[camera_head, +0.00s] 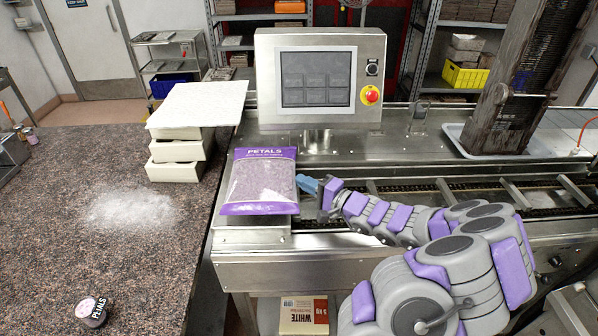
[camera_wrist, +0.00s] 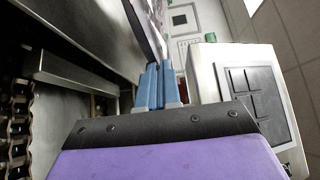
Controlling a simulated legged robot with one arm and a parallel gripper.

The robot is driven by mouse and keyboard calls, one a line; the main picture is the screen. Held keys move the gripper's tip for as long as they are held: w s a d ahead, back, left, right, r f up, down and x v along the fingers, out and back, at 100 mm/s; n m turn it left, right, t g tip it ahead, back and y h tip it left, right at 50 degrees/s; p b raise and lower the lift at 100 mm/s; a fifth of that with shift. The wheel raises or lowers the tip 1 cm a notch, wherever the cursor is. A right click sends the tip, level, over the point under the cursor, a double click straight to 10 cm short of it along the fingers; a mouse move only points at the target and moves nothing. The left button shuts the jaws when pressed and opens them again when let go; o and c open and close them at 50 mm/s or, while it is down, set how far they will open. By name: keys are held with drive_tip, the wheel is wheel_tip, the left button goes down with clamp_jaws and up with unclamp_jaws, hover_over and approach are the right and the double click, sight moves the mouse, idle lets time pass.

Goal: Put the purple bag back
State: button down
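The purple bag (camera_head: 262,182), a clear-fronted bag of pale petals with purple bands and the word PETALS, lies flat on the steel end of the conveyor machine, left of my gripper. My gripper (camera_head: 306,184) is low over the machine, its blue fingertips at the bag's right edge. A strip of the bag (camera_wrist: 150,22) shows just beyond the fingertips. I cannot tell whether they touch it.
A control panel (camera_head: 318,82) with a red button stands behind the bag. Stacked white blocks under a slab (camera_head: 178,150) stand to the left on the granite counter (camera_head: 60,220). A small PETALS jar (camera_head: 91,311) is at the counter's front. Conveyor rails (camera_head: 480,190) run right.

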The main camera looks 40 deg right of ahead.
drive_tip(key=shift+w+d+f+b, duration=0.25)
drive_tip(key=shift+w+d+f, duration=0.6)
drive_tip(key=shift+w, duration=0.55)
drive_tip(key=shift+w+d+f+b, duration=0.2)
drive_tip(key=shift+w+d+f, duration=0.4)
drive_tip(key=shift+w+d, duration=0.65)
drive_tip(key=shift+w+d+f+b, duration=0.25)
drive_tip(key=shift+w+d+f, duration=0.5)
drive_tip(key=shift+w, duration=0.8)
drive_tip(key=shift+f, duration=0.15)
drive_tip(key=c, duration=1.3)
unclamp_jaws()
drive_tip(key=shift+c, duration=0.2)
